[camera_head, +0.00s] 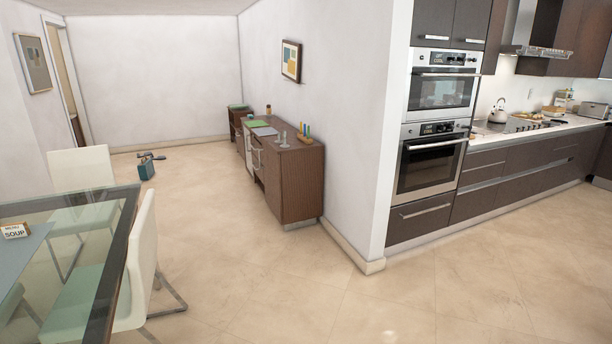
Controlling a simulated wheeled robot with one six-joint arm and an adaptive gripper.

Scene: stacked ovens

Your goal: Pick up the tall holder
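A small grey upright thing with a thin stem on a wider base (284,140) stands on the brown sideboard (305,185) near its front end. It may be the tall holder, but it is too small to tell. Right beside it is a stand with several coloured upright pieces (304,134). My gripper is not in view.
A glass table (75,235) with white chairs (140,260) fills the left. A wall corner (375,200) divides the sideboard from the stacked ovens (436,135). The floor between the chairs and sideboard is clear.

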